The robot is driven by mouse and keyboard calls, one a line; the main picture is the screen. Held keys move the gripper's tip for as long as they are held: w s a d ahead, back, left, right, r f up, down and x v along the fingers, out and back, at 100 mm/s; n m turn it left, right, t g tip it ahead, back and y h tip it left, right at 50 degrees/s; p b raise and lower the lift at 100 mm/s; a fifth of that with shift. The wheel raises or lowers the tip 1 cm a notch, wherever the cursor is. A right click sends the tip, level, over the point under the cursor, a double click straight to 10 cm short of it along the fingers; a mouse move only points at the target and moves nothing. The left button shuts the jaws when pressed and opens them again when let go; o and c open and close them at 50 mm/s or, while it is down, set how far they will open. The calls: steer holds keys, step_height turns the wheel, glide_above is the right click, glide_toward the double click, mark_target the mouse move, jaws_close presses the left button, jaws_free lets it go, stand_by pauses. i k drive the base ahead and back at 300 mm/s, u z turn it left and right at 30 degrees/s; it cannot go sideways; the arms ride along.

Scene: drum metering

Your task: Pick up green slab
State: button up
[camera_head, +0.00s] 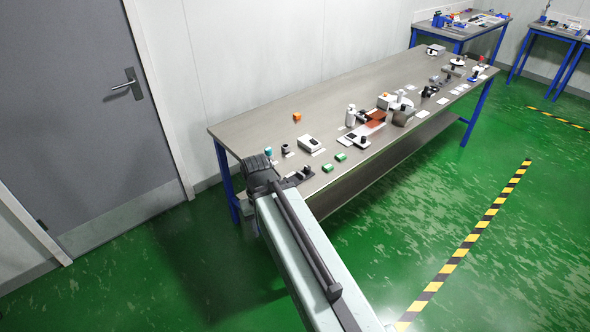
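Two small green slabs lie flat on the near left part of the long grey table. One green slab (327,168) is closer to the front edge, and the other green slab (341,157) is a little further right. My arm reaches up from the bottom of the view to the table's left end. My gripper (301,174) seems to be the dark part beyond the arm's end, left of the slabs and apart from them. It is small and partly hidden by my arm, so its fingers cannot be made out.
A white-and-black device (310,143) stands behind the slabs, with an orange block (297,116) further back. White bottles (351,116), a brown tray (373,123) and other equipment stand to the right. The back left of the table (250,130) is bare. A grey door (85,100) is at left.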

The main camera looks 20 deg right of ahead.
mark_target(327, 167)
steer(key=u, duration=0.15)
steer(key=i, duration=1)
steer(key=z, duration=0.05)
